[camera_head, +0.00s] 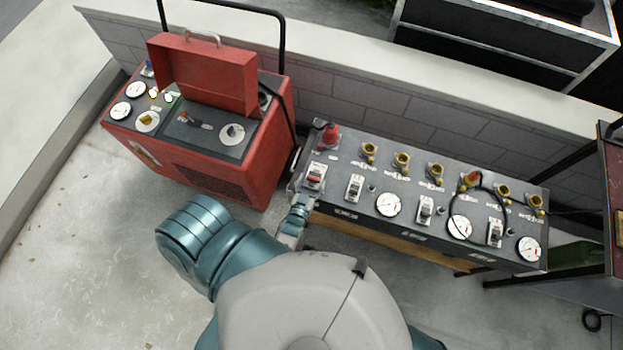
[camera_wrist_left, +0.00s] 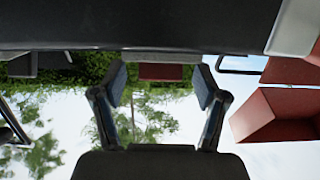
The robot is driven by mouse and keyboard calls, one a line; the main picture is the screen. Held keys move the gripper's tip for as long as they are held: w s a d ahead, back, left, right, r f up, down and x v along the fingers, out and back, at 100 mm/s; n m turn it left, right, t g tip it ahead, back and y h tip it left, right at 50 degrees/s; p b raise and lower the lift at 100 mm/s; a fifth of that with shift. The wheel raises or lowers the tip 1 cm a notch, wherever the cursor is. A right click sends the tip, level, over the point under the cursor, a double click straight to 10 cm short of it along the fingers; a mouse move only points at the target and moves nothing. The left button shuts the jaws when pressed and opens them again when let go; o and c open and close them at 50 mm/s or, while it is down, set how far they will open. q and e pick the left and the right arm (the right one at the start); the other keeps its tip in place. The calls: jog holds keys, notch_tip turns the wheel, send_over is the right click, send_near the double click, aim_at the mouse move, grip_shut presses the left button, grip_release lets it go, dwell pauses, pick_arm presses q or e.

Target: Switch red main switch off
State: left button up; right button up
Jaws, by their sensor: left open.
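A dark control panel (camera_head: 365,212) runs across the right half of the head view. Near its left end is a white-framed switch with a red toggle (camera_head: 314,178). A red knob-like part (camera_head: 330,135) stands behind it. My left arm comes up to the panel's front left corner, and its gripper (camera_head: 300,203) is just below the red switch, with no clear contact. In the left wrist view the left gripper (camera_wrist_left: 160,93) has its fingers apart. A small red block (camera_wrist_left: 162,72) shows between them, with a dark surface across the top. My right gripper is out of view.
A red machine (camera_head: 220,165) with an open red lid stands left of the panel; a red box shape also shows in the left wrist view (camera_wrist_left: 275,115). Several gauges, grey switches and yellow connectors cover the panel. A low wall (camera_head: 440,125) runs behind. The floor at left is clear.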

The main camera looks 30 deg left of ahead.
pick_arm(q)
jog(key=v, duration=1.2)
jog(key=shift+f, duration=0.1)
jog(key=s+d+f+m+g+h, duration=0.1)
jog(key=s+d+f+g, duration=0.1)
jog(key=f, duration=0.5)
jog(key=s+d+f+m+g+h, duration=0.1)
jog(key=s+d+f+g+h, duration=0.15)
jog(key=f, duration=0.45)
jog(key=s+d+f+m+g+h, duration=0.1)
jog(key=s+d+f+g, duration=0.1)
jog(key=f, duration=0.5)
jog(key=s+a+f+m+g, duration=0.1)
jog(key=s+a+f+g, duration=0.3)
jog(key=s, duration=0.4)
jog(key=s+a+f+m+g, duration=0.1)
jog(key=s+a+f+g, duration=0.3)
jog(key=s+f, duration=0.3)
jog(key=shift+s+a+f+y, duration=0.35)
jog(key=shift+s+y, duration=0.1)
jog(key=shift+s, duration=0.7)
